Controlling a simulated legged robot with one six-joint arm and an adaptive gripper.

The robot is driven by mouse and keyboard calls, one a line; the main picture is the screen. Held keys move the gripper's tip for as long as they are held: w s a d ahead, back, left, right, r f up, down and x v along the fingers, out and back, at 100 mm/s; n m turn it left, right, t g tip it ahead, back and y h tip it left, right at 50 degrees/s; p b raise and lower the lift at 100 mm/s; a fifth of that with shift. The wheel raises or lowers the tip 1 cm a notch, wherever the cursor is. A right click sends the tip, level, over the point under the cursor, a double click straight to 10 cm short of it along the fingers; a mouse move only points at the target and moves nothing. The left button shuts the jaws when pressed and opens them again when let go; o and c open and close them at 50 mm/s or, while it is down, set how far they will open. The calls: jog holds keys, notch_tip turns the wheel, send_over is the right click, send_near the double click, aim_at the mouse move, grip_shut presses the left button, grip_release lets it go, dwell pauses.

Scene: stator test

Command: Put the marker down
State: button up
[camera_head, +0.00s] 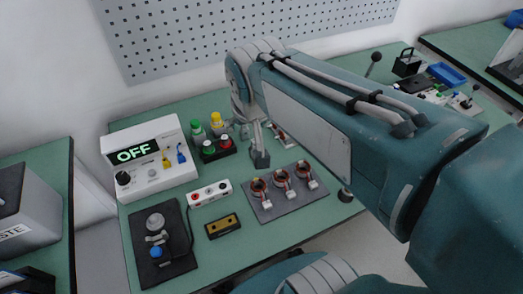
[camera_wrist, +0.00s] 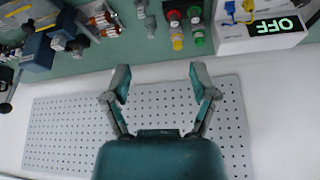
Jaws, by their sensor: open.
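My gripper (camera_wrist: 160,84) is open in the wrist view, its two fingers spread wide with nothing between them. I cannot make out a marker for certain in either view.
A white tester (camera_head: 148,178) reading OFF stands at the bench's left. In front are a black fixture (camera_head: 170,262), a white socket strip (camera_head: 210,194), a yellow-black meter (camera_head: 223,226) and a grey plate (camera_head: 292,205) with three copper stators. A perforated panel (camera_head: 240,40) hangs behind.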

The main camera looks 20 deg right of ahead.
jog(key=s+f+n, duration=0.1)
jog(key=s+n, duration=0.1)
jog(key=s, duration=0.6)
jog(key=shift+s+a+f+t+y, duration=0.15)
jog(key=shift+s+f+t+y, duration=0.15)
jog(key=shift+s+y, duration=0.1)
jog(key=shift+w+r, duration=0.1)
dwell(0.5)
